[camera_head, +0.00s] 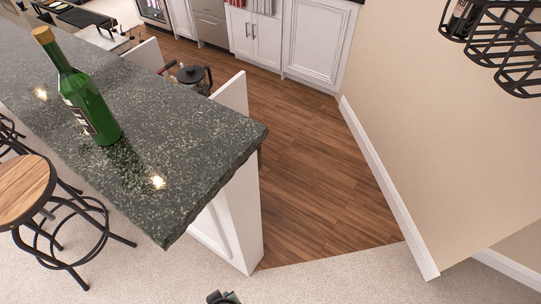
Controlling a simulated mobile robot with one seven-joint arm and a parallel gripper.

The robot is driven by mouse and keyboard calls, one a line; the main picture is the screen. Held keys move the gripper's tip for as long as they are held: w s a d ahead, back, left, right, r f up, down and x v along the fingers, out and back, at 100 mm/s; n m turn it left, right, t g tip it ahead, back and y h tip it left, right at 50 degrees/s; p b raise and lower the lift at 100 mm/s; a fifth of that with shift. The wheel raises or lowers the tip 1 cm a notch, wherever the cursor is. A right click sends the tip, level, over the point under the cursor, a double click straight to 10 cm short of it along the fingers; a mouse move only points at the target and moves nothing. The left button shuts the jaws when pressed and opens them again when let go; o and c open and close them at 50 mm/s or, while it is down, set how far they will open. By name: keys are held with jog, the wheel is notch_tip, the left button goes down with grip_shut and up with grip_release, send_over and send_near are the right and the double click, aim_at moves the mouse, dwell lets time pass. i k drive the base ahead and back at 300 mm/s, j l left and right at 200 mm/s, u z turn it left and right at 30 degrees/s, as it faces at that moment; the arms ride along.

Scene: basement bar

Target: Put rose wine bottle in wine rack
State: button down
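A green glass bottle (85,92) with a tan cap and a dark label stands upright on the speckled dark counter. No pink bottle shows. A black wire wine rack (513,52) is on the beige wall at the upper right, cut off by the picture edge. One dark bottle (459,18) with a pale label lies in its left part; the other visible cells look empty. A small dark piece at the bottom edge, likely the top of my gripper (222,298), is mostly out of frame, well below and apart from the bottle and rack. Its fingers cannot be made out.
The counter (200,150) ends in a corner near the middle, with white panels below. Round wooden stools (24,188) stand at the left. A dark kettle-like object (190,76) is behind the counter. Wood floor (310,150) lies open between the counter and the beige wall (440,130).

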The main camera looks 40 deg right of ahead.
aim_at(516, 83)
jog(key=k+l, duration=0.1)
jog(key=l, duration=0.45)
jog(key=k+l, duration=0.1)
jog(key=l, duration=0.45)
jog(key=k+l, duration=0.1)
jog(key=l, duration=0.5)
